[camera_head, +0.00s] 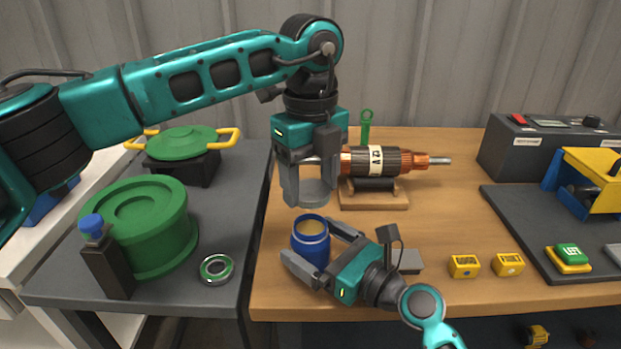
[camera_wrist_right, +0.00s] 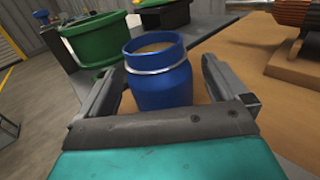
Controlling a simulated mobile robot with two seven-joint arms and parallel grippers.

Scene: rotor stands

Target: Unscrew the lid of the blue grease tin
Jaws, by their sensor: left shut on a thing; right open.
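The blue grease tin (camera_head: 309,246) stands upright on the wooden bench near its front left. Its top is open and tan contents show inside. The grey round lid (camera_head: 311,193) is off the tin, held above it with a gap between. My left gripper (camera_head: 309,187) points down and is shut on the lid. My right gripper (camera_head: 320,247) is open, with one finger on each side of the tin. In the right wrist view the tin (camera_wrist_right: 160,85) stands between the fingers, with visible gaps beside it, and has a pale band below its rim.
A rotor (camera_head: 380,161) rests on a wooden stand behind the tin. Two yellow blocks (camera_head: 464,266) and a grey block (camera_head: 410,262) lie to the right.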

